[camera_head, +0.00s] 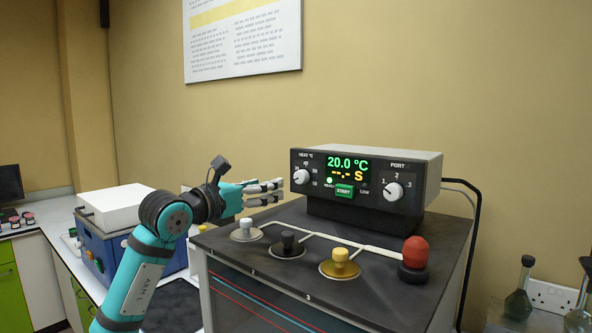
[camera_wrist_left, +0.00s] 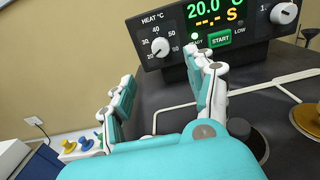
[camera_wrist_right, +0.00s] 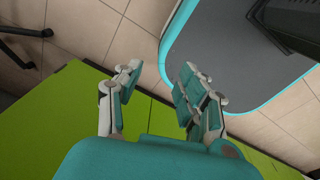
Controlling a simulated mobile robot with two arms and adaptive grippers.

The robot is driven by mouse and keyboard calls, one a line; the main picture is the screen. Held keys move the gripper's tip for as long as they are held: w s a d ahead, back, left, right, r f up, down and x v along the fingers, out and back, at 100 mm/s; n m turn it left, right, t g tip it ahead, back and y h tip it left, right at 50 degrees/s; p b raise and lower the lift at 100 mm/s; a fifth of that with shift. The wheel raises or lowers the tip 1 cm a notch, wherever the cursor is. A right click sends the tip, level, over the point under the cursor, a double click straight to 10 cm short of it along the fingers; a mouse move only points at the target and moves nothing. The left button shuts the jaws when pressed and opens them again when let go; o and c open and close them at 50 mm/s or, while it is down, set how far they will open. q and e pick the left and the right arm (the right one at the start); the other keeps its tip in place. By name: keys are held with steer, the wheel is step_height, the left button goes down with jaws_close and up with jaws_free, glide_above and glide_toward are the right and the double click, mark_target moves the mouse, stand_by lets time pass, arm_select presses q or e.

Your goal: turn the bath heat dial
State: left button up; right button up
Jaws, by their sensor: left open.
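The bath heat dial is a round white knob (camera_head: 301,177) at the left end of the dark control panel. It also shows in the left wrist view (camera_wrist_left: 160,47), ahead of the fingers, with a scale around it. The display (camera_head: 347,168) reads 20.0 °C. My left gripper (camera_head: 280,191) is open and empty, its fingers pointing at the panel, a short way left of the dial and apart from it. It also shows in the left wrist view (camera_wrist_left: 165,95). My right gripper (camera_wrist_right: 160,85) is open and empty, away from the panel, over the floor and a green cabinet front.
A green START button (camera_head: 344,190) and a PORT dial (camera_head: 393,191) share the panel. Silver (camera_head: 246,231), black (camera_head: 288,244) and gold (camera_head: 340,264) knobs stand on the black top below my left gripper. A red knob (camera_head: 415,252) stands at right. Glass flasks (camera_head: 519,303) stand at far right.

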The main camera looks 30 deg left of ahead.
mark_target(298, 178)
arm_select(q)
steer(key=w+p, duration=0.1)
steer(key=w, duration=0.2)
steer(key=w+p, duration=0.2)
steer(key=w, duration=0.2)
steer(key=w+p, duration=0.1)
steer(key=w, duration=0.2)
steer(key=shift+w+d+r+p, duration=0.1)
steer(key=shift+w+d+p, duration=0.05)
steer(key=shift+d+p, duration=0.2)
steer(key=shift+w+d, duration=0.1)
steer(key=shift+w, duration=0.6)
steer(key=shift+f, duration=0.2)
steer(key=shift+c, duration=0.4)
steer(key=c, duration=1.1)
steer(key=shift+o, duration=0.2)
